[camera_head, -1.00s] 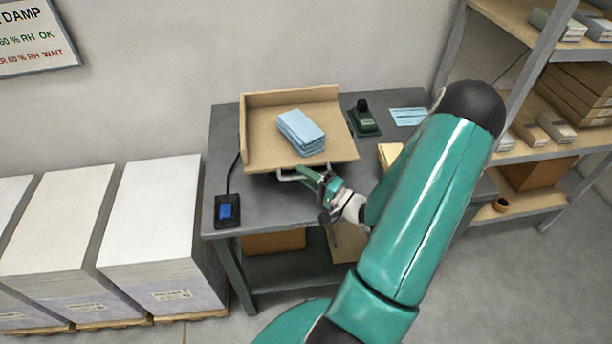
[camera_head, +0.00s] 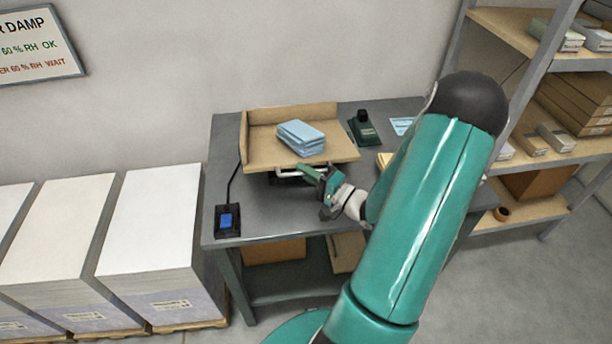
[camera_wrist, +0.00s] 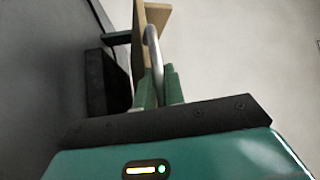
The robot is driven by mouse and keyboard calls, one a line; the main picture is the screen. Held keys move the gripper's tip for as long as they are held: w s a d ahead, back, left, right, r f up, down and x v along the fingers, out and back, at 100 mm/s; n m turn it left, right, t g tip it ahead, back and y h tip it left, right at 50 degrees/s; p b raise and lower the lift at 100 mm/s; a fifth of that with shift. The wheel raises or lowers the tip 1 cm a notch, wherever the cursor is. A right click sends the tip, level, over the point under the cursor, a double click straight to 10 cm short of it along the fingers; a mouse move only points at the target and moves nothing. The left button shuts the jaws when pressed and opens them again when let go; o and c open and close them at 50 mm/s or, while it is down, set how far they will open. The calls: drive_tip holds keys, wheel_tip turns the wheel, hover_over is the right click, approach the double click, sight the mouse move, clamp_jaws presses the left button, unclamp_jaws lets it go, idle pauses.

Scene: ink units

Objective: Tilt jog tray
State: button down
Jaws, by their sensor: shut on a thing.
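The jog tray (camera_head: 262,150) is a tan wooden tray with raised walls at its left and back, mounted on the grey table. A stack of blue sheets (camera_head: 302,131) lies in it towards the back wall. The tray's front side is raised. A pale metal handle (camera_head: 286,174) sits under the front edge. My gripper (camera_head: 308,173) is shut on this handle. In the wrist view, my gripper (camera_wrist: 160,88) has its green fingers on both sides of the curved handle (camera_wrist: 153,42), beside the tray's wooden edge (camera_wrist: 139,35). The space under the tray is mostly hidden.
A black box with a blue face (camera_head: 227,218) and a cable lies on the table (camera_head: 270,212) at the left. A dark green device (camera_head: 363,130) and a light blue sheet (camera_head: 401,125) lie right of the tray. Paper stacks (camera_head: 150,220) stand left; shelves (camera_head: 545,150) stand right.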

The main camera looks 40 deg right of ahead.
drive_tip(key=shift+w+r, duration=0.1)
drive_tip(key=shift+r, duration=0.15)
drive_tip(key=c, duration=1.5)
unclamp_jaws()
drive_tip(key=shift+f, duration=0.1)
drive_tip(key=shift+s+d, duration=0.15)
drive_tip(key=shift+s, duration=0.25)
drive_tip(key=v, duration=1.3)
drive_tip(key=shift+f, duration=0.1)
